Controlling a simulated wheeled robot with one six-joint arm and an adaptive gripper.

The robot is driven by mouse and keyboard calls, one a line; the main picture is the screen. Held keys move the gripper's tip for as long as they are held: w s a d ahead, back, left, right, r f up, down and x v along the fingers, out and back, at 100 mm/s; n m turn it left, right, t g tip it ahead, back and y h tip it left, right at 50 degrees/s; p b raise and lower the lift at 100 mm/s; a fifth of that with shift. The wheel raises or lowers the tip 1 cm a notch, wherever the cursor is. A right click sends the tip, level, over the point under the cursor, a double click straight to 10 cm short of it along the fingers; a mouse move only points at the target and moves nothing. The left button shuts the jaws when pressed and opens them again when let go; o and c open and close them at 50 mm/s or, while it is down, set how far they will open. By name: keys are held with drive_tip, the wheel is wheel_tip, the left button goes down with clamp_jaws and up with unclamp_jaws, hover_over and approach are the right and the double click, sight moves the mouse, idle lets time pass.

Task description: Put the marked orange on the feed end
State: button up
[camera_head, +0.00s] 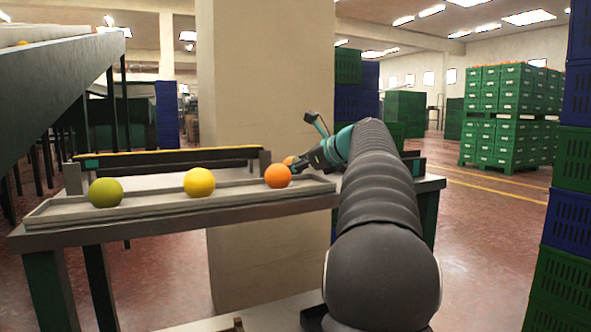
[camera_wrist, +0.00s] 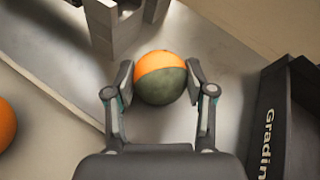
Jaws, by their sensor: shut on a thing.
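The marked orange (camera_wrist: 160,80), half orange and half dark green, sits between the two fingers of my gripper (camera_wrist: 160,83) in the wrist view. The fingers are shut on its sides. In the head view a small part of this orange (camera_head: 289,160) shows behind a plain orange fruit, at the tip of my gripper (camera_head: 298,163). The small belt (camera_head: 165,155) with a yellow strip, between grey end brackets, stands at the back of the table. I cannot tell which part is the feed end. A grey bracket (camera_wrist: 125,25) shows just beyond the held orange.
A shallow grey tray (camera_head: 150,209) along the table front holds a green fruit (camera_head: 105,192), a yellow fruit (camera_head: 199,182) and an orange fruit (camera_head: 277,176). A dark box lettered "Gradin" (camera_wrist: 285,120) stands right of my gripper. A pillar (camera_head: 265,80) rises behind the table.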

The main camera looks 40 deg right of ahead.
drive_tip(key=o, duration=1.2)
